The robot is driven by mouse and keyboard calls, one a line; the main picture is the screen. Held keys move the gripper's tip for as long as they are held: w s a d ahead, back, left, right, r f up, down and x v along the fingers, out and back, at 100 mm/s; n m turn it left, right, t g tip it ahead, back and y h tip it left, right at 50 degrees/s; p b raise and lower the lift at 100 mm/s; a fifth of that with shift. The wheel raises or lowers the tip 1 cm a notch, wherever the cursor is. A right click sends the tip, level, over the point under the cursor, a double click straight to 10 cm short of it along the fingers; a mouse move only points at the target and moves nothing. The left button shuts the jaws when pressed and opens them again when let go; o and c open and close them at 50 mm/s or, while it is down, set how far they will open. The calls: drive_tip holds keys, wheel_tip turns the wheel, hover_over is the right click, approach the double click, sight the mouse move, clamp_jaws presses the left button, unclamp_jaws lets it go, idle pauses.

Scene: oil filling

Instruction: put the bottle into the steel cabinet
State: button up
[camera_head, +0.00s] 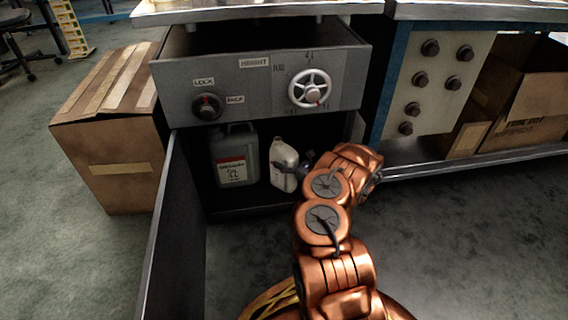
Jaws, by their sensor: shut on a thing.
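The steel cabinet (265,212) stands open at the centre, with its dark door (162,240) swung out to the left. A white bottle (283,165) is upright inside the lower compartment, right of a grey canister. My gripper (293,169) reaches into the compartment from the right and is shut on the bottle. My copper arm hides part of the opening and its right side. Whether the bottle's base touches the cabinet floor I cannot tell.
A grey canister (234,158) with a label stands to the left in the compartment. Above is a drawer-like panel (255,80) with a knob and a handwheel. A cardboard box (110,135) stands left of the door. A knobbed panel (436,85) and another box (525,105) are at right.

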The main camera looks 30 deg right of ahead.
drive_tip(key=o, duration=1.1)
drive_tip(key=shift+r, duration=0.1)
drive_tip(key=p+v, duration=0.4)
drive_tip(key=v, duration=0.8)
drive_tip(key=shift+p, duration=0.3)
drive_tip(key=shift+a, duration=0.1)
